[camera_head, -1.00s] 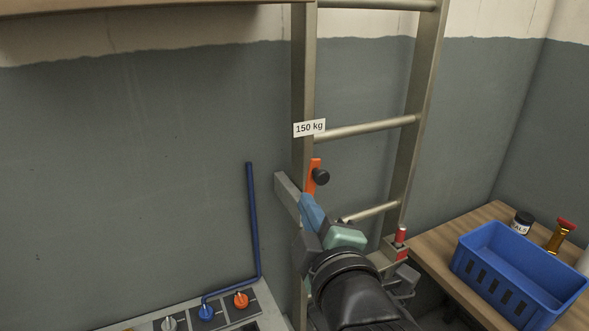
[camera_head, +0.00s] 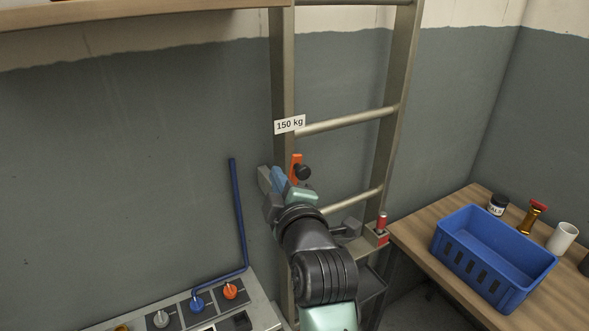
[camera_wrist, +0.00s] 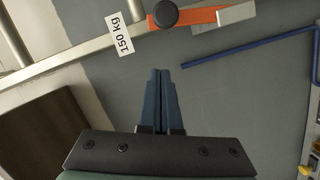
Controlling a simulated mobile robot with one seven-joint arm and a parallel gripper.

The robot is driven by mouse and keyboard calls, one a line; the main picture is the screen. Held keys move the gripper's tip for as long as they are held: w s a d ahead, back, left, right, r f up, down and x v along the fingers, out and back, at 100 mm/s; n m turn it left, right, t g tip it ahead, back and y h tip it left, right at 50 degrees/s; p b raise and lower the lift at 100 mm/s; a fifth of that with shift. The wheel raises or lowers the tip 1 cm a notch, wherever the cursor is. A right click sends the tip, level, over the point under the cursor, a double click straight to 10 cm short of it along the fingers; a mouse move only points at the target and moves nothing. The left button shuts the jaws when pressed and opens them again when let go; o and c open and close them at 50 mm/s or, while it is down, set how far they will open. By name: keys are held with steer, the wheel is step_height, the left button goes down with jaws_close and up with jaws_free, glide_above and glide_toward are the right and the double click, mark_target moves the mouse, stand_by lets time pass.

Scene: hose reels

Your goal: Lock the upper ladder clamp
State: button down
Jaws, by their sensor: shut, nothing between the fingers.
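The upper ladder clamp is an orange lever (camera_head: 296,166) with a round black knob (camera_head: 303,172), on the left rail of the metal ladder (camera_head: 283,90). In the wrist view the orange lever (camera_wrist: 190,20) lies along the rail, with the black knob (camera_wrist: 165,13) at one end and a pale grey block (camera_wrist: 236,14) at the other. My gripper (camera_wrist: 161,72) has blue fingers pressed together and empty, pointing toward the knob, with a gap visible in the picture. In the head view my gripper (camera_head: 279,176) is beside the lever, and my wrist hides part of the rail below.
A white "150 kg" label (camera_head: 290,124) is above the clamp. A red-handled part (camera_head: 382,222) is on the lower right of the ladder. A blue crate (camera_head: 440,240) stands on the wooden table (camera_head: 415,225). A blue pipe (camera_head: 238,210) and knob panel (camera_head: 262,310) are lower left.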

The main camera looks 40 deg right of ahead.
mark_target(299, 176)
steer(key=shift+d+f+p, duration=0.25)
steer(key=shift+d+p, duration=0.05)
steer(key=shift+d, duration=0.35)
steer(key=shift+d+f+p, duration=0.25)
steer(key=shift+d+f, duration=0.05)
steer(key=shift+d, duration=0.4)
steer(key=shift+d+f+p, duration=0.25)
steer(key=shift+d+p, duration=0.05)
steer(key=shift+d, duration=0.35)
steer(key=shift+d, duration=0.1)
steer(key=shift+d+m, duration=0.3)
steer(key=shift+d, duration=0.05)
